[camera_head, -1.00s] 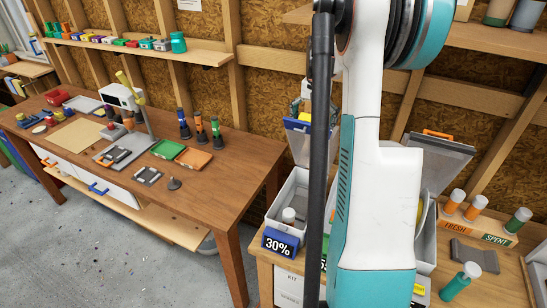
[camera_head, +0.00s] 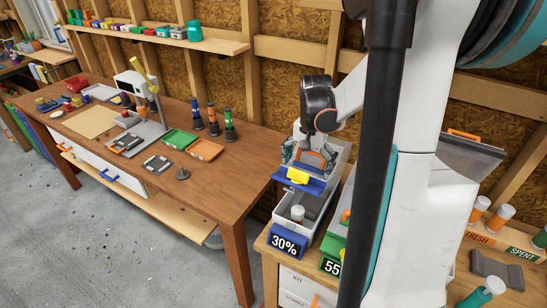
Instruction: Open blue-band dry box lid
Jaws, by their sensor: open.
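The blue-band dry box (camera_head: 277,226) stands on the wooden stand with a blue 30% label on its front. Its front part is uncovered, and a white-capped jar (camera_head: 297,213) shows inside. Its lid, with a blue band (camera_head: 313,187) and a yellow tab, is tilted up over the rear of the box, its banded edge clear of the front rim. My gripper (camera_head: 309,160) is open, pointing down just behind the band. Its fingers are close to the lid; whether they touch it is unclear. My arm hides the area right of the box.
A green-label 55 box (camera_head: 332,264) stands close on the right, mostly hidden by my arm. Further right are a raised grey lid (camera_head: 462,155) and capped canisters. The wooden workbench (camera_head: 225,185) with tools and trays lies left.

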